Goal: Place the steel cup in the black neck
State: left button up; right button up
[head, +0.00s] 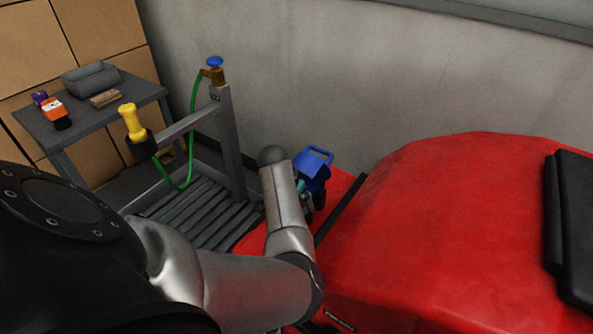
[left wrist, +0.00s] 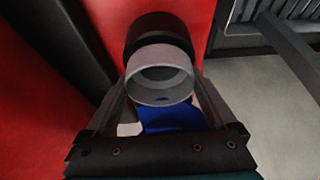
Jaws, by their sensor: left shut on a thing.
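The steel cup (left wrist: 160,60) is a grey, open-rimmed ring between the two fingers of my left gripper (left wrist: 161,82) in the left wrist view. My left gripper is shut on it. The black neck (left wrist: 157,22) stands on the red body right behind the cup, and the cup overlaps its near side. I cannot tell whether the cup sits inside the neck or in front of it. In the head view, my left arm hides the cup and the neck. My right gripper is not in view.
A blue part with a handle (head: 313,163) is beyond my left arm at the red machine (head: 440,220). A grey table (head: 90,117) holds small items.

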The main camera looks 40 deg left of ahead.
pick_arm(q)
jog(key=o, duration=1)
jog(key=shift+s+d+f, duration=0.15)
jog(key=shift+s+f, duration=0.15)
jog(key=shift+f, duration=0.2)
jog(key=shift+o, duration=0.8)
jog(key=shift+f, duration=0.1)
jog(key=shift+w+r, duration=0.1)
jog(key=shift+r, duration=0.4)
jog(key=p+v, duration=0.4)
jog(key=v, duration=0.8)
jog(key=shift+w+a+r, duration=0.2)
jog(key=shift+w+r, duration=0.05)
jog(key=shift+r, duration=0.05)
